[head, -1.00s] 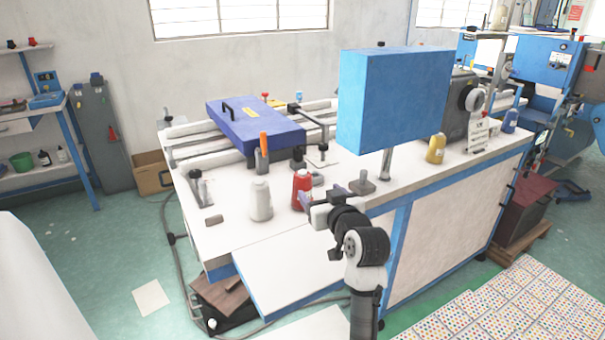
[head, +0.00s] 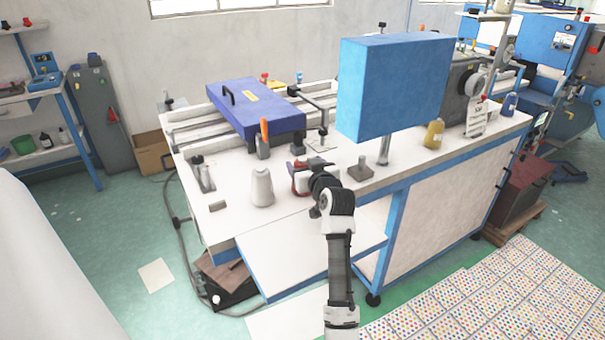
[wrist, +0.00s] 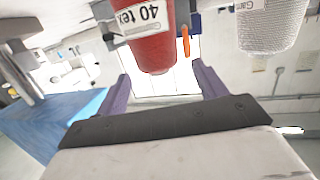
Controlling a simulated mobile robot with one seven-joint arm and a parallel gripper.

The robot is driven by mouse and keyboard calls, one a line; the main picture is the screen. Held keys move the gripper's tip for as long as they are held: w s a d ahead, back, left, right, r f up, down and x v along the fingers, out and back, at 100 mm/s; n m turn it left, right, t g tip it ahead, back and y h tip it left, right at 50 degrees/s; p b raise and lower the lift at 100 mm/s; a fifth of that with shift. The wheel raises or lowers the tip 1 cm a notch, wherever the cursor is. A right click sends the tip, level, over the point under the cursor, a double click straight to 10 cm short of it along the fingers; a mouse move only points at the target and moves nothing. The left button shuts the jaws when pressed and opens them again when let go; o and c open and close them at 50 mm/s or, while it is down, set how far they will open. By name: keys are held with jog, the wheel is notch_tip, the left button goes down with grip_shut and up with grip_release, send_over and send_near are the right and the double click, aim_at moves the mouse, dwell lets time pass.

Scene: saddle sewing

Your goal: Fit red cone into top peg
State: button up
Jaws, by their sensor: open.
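The red cone (wrist: 150,42) is large in the upper middle of the wrist view, with a white label reading "40 tex". In the head view the red cone (head: 298,187) stands on the white table, mostly hidden behind my gripper (head: 302,172). My gripper (wrist: 162,80) is open. In the wrist view its two purple fingers lie on either side of the red cone, with gaps showing, so it is not clamped. I cannot tell which part is the top peg.
A white cone (head: 262,187) stands just left of the red cone. An orange-tipped item (head: 264,138) and a blue-purple machine cover (head: 255,108) lie behind. A large blue box (head: 392,88) on a post stands to the right. A yellow cone (head: 434,134) is farther right.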

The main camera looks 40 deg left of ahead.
jog(key=shift+x, duration=0.95)
jog(key=c, duration=1.4)
